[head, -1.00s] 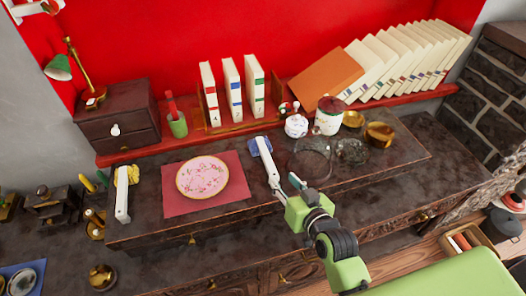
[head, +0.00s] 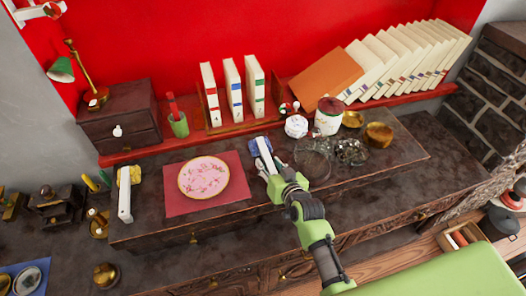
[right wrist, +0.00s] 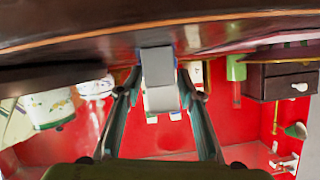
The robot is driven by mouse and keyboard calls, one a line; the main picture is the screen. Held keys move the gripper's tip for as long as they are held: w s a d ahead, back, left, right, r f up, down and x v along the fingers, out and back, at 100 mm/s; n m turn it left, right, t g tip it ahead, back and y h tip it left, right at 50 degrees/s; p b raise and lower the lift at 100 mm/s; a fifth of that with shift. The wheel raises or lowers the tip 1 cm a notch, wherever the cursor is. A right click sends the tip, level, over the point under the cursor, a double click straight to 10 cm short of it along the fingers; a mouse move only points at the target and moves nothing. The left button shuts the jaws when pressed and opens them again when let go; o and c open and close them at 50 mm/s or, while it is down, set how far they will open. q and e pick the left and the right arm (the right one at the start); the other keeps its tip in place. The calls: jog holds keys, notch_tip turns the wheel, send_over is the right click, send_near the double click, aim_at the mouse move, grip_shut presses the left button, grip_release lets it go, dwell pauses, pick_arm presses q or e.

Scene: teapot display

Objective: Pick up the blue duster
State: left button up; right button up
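The blue duster (head: 257,143) lies on the dark desk right of the pink plate (head: 203,177), with its blue head toward the shelf and its white handle toward me. My right gripper (head: 267,165) is low at the handle. In the right wrist view, which is upside down, the white-grey handle (right wrist: 158,68) stands between the two fingers of my right gripper (right wrist: 159,78). The fingers are apart, with small gaps beside the handle. The blue head does not show clearly there. My left gripper is not in view.
A similar white-handled duster with a yellow head (head: 124,200) stands left of the red mat (head: 228,205). Glass dishes (head: 312,160), a lidded jar (head: 328,118) and brass bowls (head: 377,136) are close on the right. Upright books (head: 233,90) stand behind.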

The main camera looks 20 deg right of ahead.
grip_shut()
jog(key=shift+r, duration=0.1)
